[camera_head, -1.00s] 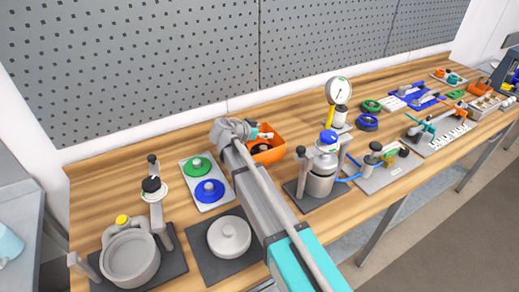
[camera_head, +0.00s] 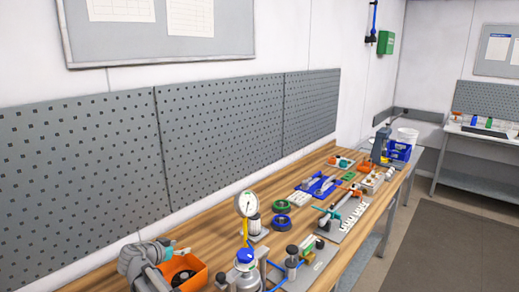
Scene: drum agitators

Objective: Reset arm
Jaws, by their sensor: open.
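My arm's grey end section (camera_head: 142,262) shows at the bottom left in the head view, with a teal part beside it. My gripper (camera_head: 181,252) is at this end, above the back edge of an orange bin (camera_head: 198,277). It is open; its fingers are small and hard to make out, and I see nothing held. The rest of my arm is cut off by the bottom edge.
Green (camera_head: 282,206) and blue (camera_head: 282,222) rings lie beyond. A perforated panel (camera_head: 210,125) rises behind the wooden bench (camera_head: 195,240).

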